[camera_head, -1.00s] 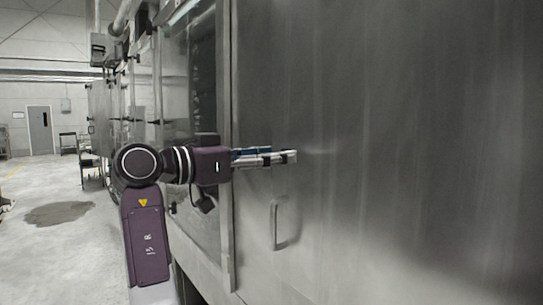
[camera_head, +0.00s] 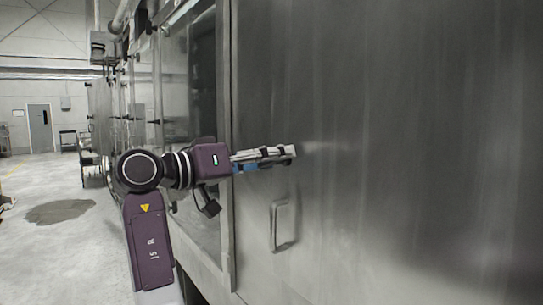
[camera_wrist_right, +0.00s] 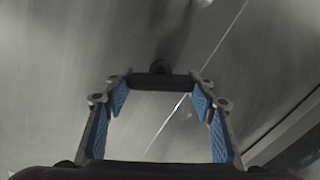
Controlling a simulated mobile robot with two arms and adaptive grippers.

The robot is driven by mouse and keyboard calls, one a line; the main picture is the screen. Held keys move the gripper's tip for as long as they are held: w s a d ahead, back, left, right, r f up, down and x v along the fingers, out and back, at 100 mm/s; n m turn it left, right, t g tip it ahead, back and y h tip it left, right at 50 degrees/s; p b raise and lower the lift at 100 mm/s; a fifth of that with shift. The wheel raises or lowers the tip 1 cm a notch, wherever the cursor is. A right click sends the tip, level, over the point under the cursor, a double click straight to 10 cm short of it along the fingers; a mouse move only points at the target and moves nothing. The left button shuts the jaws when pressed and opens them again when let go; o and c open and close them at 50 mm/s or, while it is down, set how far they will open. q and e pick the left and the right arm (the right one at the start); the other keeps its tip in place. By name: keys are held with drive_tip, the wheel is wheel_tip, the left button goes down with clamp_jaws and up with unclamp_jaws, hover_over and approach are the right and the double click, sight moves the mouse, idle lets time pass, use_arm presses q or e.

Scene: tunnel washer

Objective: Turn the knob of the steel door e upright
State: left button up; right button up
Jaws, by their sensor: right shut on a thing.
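The steel door (camera_head: 390,150) fills the right of the head view as a large brushed panel. My right gripper (camera_head: 290,152) reaches to its face, above the door's pull handle. In the right wrist view, the knob (camera_wrist_right: 163,81) is a short dark bar on a small round stem. My right gripper's blue-padded fingers (camera_wrist_right: 162,92) are shut on the knob's two ends. The bar lies across the wrist picture, at a slant to the bright seam (camera_wrist_right: 165,127) in the steel. In the head view the fingers hide the knob. My left gripper is not in view.
A bent metal pull handle (camera_head: 280,225) stands out from the door below my right gripper. A vertical frame edge (camera_head: 228,200) and a glazed panel (camera_head: 196,90) are to the left. Open grey floor (camera_head: 50,260) lies farther left.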

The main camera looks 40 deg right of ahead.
drive_tip(key=n+p, duration=0.2)
drive_tip(key=n, duration=0.4)
drive_tip(key=shift+w, duration=0.1)
drive_tip(key=n+p, duration=0.2)
drive_tip(key=n, duration=0.2)
drive_tip(key=shift+n, duration=0.3)
drive_tip(key=shift+f+n+p, duration=0.15)
drive_tip(key=shift+n+p, duration=0.7)
drive_tip(key=shift+n, duration=0.35)
drive_tip(key=o, duration=1.2)
drive_tip(key=shift+w+f, duration=0.1)
drive_tip(key=shift+a, duration=0.1)
drive_tip(key=w+a, duration=0.1)
drive_tip(key=a, duration=1)
drive_tip(key=shift+w+a, duration=0.15)
drive_tip(key=shift+a, duration=0.25)
